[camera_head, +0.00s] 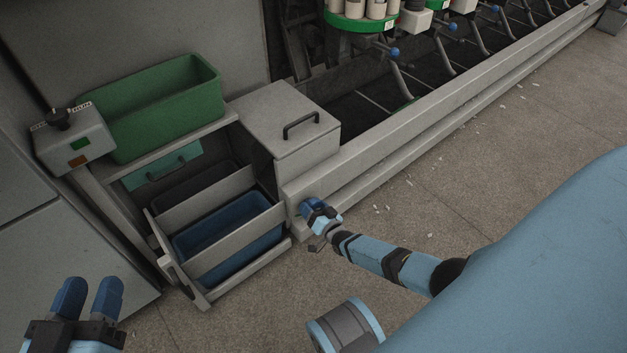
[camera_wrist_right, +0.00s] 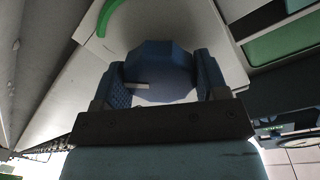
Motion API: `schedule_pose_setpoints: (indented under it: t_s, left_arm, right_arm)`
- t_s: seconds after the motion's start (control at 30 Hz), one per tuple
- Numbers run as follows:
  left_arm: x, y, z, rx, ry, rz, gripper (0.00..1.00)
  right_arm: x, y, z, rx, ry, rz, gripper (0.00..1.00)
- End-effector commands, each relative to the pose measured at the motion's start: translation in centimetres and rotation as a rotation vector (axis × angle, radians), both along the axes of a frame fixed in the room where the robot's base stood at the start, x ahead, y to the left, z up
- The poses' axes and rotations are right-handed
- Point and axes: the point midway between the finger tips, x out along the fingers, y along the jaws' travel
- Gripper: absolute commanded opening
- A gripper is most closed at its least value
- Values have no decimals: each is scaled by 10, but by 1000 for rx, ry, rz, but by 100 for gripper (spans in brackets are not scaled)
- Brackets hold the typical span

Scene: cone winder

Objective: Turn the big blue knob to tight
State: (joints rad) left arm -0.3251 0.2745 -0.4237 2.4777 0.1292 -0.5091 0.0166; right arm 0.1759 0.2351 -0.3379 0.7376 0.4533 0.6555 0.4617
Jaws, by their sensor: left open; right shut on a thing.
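The big blue knob (camera_wrist_right: 160,62) sits between the two fingers of my right gripper (camera_wrist_right: 160,88) in the right wrist view. It has a faceted dark blue body and a pale mark on its near side. In the head view my right gripper (camera_head: 318,212) is at the low front corner of the grey machine, and its fingers and hand hide most of the knob. My right gripper is shut on the knob. My left gripper (camera_head: 88,298) is at the lower left of the head view, open and empty, apart from the machine. I cannot read any tight marking.
A drawer frame with a blue bin (camera_head: 228,232) stands left of my right gripper. A green crate (camera_head: 150,105) and a grey control box (camera_head: 75,138) are above it. A grey lidded box (camera_head: 285,122) with a black handle is behind. Open floor (camera_head: 470,190) lies to the right.

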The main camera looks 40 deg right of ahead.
Motion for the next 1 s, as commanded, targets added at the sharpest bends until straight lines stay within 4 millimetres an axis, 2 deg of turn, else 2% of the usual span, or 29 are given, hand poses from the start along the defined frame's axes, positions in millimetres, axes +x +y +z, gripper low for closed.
schedule_pose_setpoints:
  t_s: [0.2, 0.7, 1.0]
  left_arm:
    - [2, 2, -5, 29, -34, -1, 43]
    - [11, 8, -2, 94, -151, 6, 43]
    - [14, 9, 6, 109, -203, 9, 43]
  right_arm:
    - [-1, -1, -2, 203, 17, 1, 43]
    - [-1, -1, -2, 674, 54, 1, 43]
    - [-1, -1, 0, 900, 72, 1, 43]
